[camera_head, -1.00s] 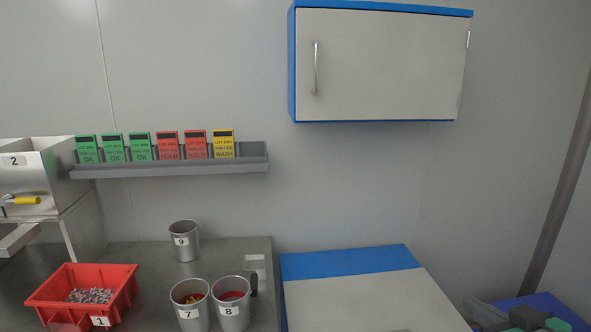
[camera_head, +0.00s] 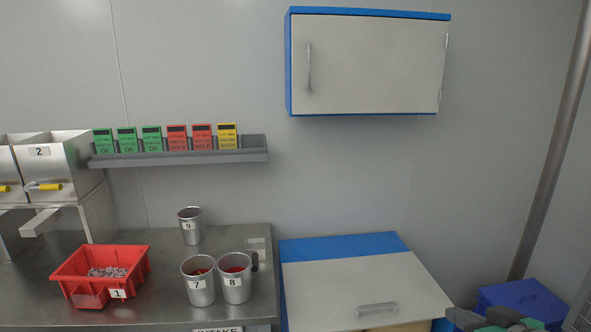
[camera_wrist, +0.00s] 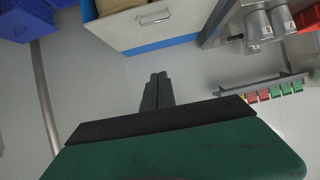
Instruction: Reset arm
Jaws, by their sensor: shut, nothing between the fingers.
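My gripper (camera_wrist: 158,92) shows in the wrist view with its two dark fingers together and nothing between them. It hangs in free air in front of the grey wall, clear of the bench and cabinets. In the head view, part of my green and grey arm (camera_head: 500,322) shows at the bottom right corner.
A red bin (camera_head: 72,280) and metal cups 7 (camera_head: 198,292), 8 (camera_head: 236,290) and 9 (camera_head: 190,230) stand on the steel bench. A card shelf (camera_head: 180,157) and a wall cabinet (camera_head: 365,65) are above. A white-and-blue cabinet (camera_head: 330,285) and blue bin (camera_head: 520,300) are at right.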

